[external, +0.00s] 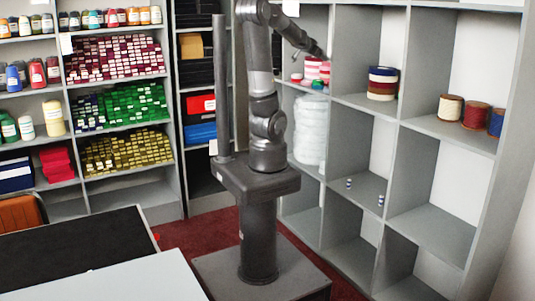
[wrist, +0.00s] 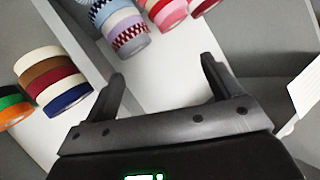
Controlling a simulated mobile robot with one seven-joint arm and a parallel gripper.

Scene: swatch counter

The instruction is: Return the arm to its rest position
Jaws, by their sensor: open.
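My gripper (wrist: 162,70) is open in the wrist view, its two dark fingers spread with nothing between them. In the external view my arm stands on its column and reaches up and to the right. The end of the arm, with the gripper (external: 319,53), is at an upper compartment of the grey shelf unit (external: 345,130), close to red-and-white striped rolls (external: 317,68). Whether it touches them cannot be told there. In the wrist view, blue-patterned rolls (wrist: 122,25) and pink and red rolls (wrist: 168,12) lie beyond the fingertips, apart from them.
The wrist view also shows stacked white, brown, red and blue rolls (wrist: 50,80) at left and a white card (wrist: 305,85) at right. Externally, a white stack (external: 310,130) sits below the striped rolls. A dark-topped table (external: 75,245) is front left; red carpet (external: 195,235) shows beyond it.

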